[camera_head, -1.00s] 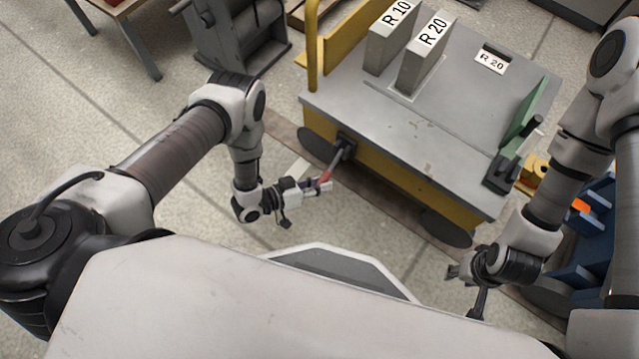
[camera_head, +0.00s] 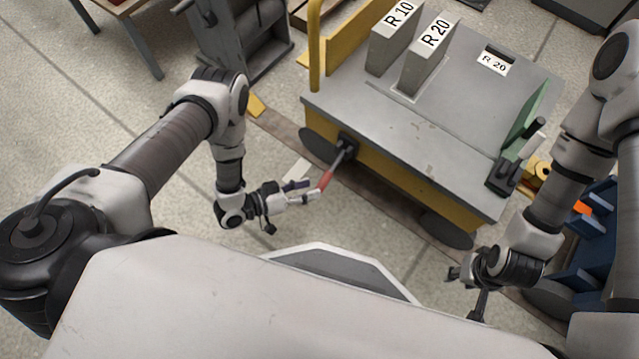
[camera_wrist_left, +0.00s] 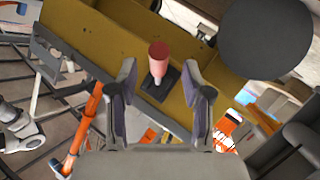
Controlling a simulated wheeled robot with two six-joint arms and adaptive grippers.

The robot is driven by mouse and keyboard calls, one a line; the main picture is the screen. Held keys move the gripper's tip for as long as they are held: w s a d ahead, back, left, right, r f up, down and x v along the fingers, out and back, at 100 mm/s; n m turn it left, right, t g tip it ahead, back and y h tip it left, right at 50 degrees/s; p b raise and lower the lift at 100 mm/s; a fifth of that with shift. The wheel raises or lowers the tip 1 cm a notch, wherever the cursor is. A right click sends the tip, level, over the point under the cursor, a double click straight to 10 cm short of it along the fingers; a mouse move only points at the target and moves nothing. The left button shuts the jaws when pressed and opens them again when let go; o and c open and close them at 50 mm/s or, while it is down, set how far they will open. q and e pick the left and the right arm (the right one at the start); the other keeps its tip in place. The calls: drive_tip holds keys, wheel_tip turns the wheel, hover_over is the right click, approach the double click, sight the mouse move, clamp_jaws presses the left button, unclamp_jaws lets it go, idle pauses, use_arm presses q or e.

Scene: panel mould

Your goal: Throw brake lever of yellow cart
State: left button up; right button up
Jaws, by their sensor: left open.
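The yellow cart (camera_head: 385,172) with a grey top stands right of centre in the head view. Its brake lever (camera_head: 326,180) has a red grip on a grey rod and sticks out from a black mount on the cart's near side. My left gripper (camera_head: 305,192) is open beside the grip's end. In the left wrist view the red grip (camera_wrist_left: 158,55) points at the camera, between and beyond the two open fingers (camera_wrist_left: 160,100). My right gripper (camera_head: 462,274) hangs near the cart's right front corner; I cannot tell its finger opening.
Two grey blocks marked R 10 (camera_head: 394,40) and R 20 (camera_head: 425,58) stand on the cart top. A green part (camera_head: 527,122) is at its right edge. A blue rack (camera_head: 592,235) is at the right.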

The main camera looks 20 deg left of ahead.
use_arm(q)
drive_tip(key=v, duration=0.7)
drive_tip(key=shift+a, duration=0.1)
